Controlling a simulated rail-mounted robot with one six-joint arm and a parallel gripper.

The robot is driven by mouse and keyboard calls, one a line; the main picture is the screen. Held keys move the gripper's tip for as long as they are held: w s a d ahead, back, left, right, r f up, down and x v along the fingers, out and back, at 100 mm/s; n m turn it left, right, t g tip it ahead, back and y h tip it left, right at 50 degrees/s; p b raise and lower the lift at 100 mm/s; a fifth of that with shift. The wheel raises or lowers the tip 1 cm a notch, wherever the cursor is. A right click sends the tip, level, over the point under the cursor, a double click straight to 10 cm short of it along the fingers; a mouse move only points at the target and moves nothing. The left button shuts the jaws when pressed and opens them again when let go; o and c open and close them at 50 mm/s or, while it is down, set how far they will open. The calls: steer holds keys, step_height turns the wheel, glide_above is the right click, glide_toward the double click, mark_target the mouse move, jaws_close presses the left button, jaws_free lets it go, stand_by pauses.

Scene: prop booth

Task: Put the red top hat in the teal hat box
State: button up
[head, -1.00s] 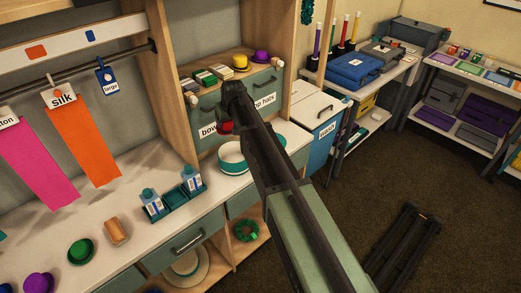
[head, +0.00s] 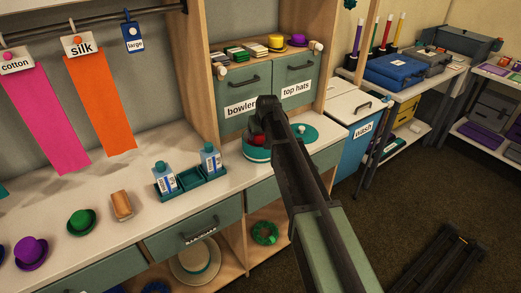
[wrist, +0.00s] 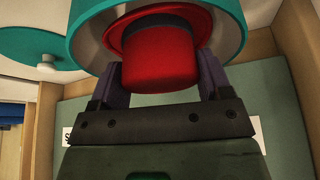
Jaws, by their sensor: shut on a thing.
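The red top hat (head: 258,140) is held by my gripper (head: 264,128) at the mouth of the teal hat box (head: 256,154) on the counter. In the wrist view the gripper (wrist: 161,78) is shut on the hat's red crown (wrist: 158,68), one dark finger on each side. The hat's brim lies across the opening of the hat box (wrist: 233,22), within its teal rim as seen from here. Whether the brim touches the box inside is hidden. The box is open; its teal lid (head: 304,132) lies beside it, also in the wrist view (wrist: 25,45).
Drawers labelled for bowlers and top hats (head: 293,88) stand behind the box, under a shelf with small hats. A teal tray with bottles (head: 190,180) is to the left. A brown brush-like block (head: 122,205), a green hat (head: 81,222) and a purple hat (head: 31,252) lie further left.

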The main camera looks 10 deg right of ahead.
mark_target(260, 140)
step_height(260, 140, down, 4)
steer(key=b, duration=0.4)
steer(key=shift+f, duration=0.25)
steer(key=shift+r, duration=0.3)
steer(key=shift+f, duration=0.3)
steer(key=o, duration=0.7)
steer(key=shift+r, duration=0.1)
steer(key=shift+r+p, duration=0.3)
steer(key=shift+p, duration=0.15)
steer(key=a+p+v, duration=0.1)
steer(key=p+v, duration=1)
steer(key=v, duration=0.1)
steer(key=s+g, duration=0.1)
steer(key=s, duration=0.9)
steer(key=s+f+m+g, duration=0.1)
steer(key=s+g, duration=0.1)
steer(key=s, duration=0.8)
steer(key=s+g, duration=0.1)
steer(key=s, duration=1)
steer(key=shift+d+f+m+g+h, duration=0.25)
steer(key=shift+f+m+g+h, duration=0.05)
steer(key=shift+f+g, duration=0.1)
